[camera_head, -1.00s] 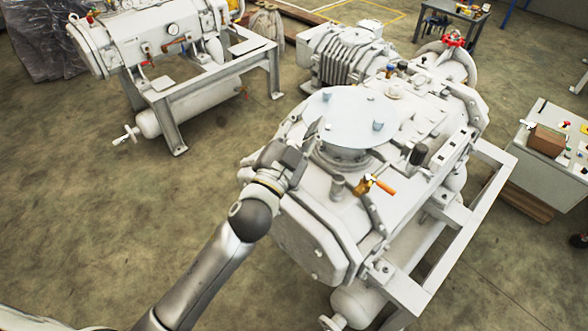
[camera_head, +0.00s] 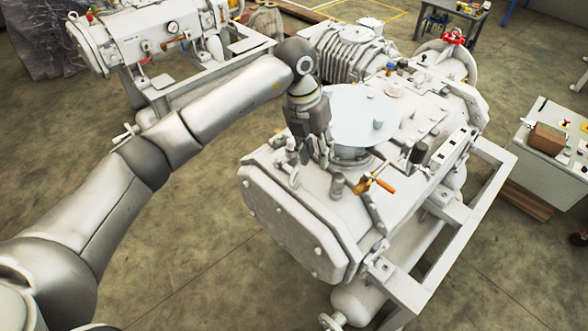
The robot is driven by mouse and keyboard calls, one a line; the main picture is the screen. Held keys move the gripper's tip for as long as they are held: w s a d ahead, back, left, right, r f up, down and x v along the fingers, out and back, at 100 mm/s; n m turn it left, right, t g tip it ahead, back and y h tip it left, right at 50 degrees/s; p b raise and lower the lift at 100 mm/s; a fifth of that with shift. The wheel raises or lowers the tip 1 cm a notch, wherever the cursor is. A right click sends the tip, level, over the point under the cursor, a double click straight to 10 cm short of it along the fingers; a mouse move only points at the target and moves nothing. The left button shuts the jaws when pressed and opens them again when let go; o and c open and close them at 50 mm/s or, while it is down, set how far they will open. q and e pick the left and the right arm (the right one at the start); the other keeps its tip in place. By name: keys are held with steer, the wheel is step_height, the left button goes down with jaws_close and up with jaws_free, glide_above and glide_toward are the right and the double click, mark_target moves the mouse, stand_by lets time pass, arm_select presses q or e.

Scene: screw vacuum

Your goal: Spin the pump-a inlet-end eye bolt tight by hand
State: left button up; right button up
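The pump (camera_head: 290,225) is a large pale grey machine on a frame in the middle of the view. A small upright ring on its near left top edge looks like the inlet-end eye bolt (camera_head: 294,177). My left gripper (camera_head: 314,162) points down over the pump top, just right of and behind this ring. Its dark fingers look apart, with nothing seen between them. It appears clear of the ring, though the exact gap is hard to tell. My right gripper is out of view.
A round pale plate (camera_head: 358,112) lies on the pump right of my gripper. An orange-handled valve (camera_head: 383,184) and a grey cylinder fitting (camera_head: 337,186) stand close by. A second machine (camera_head: 140,35) is at the back left. A cabinet (camera_head: 545,165) stands at the right.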

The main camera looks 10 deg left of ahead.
arm_select(q)
steer(key=r+y, duration=0.1)
steer(key=y, duration=0.1)
glide_above(294, 170)
steer(key=shift+n, duration=0.4)
step_height(294, 170, down, 9)
steer(key=p, duration=0.3)
steer(key=shift+f, duration=0.65)
jaws_close()
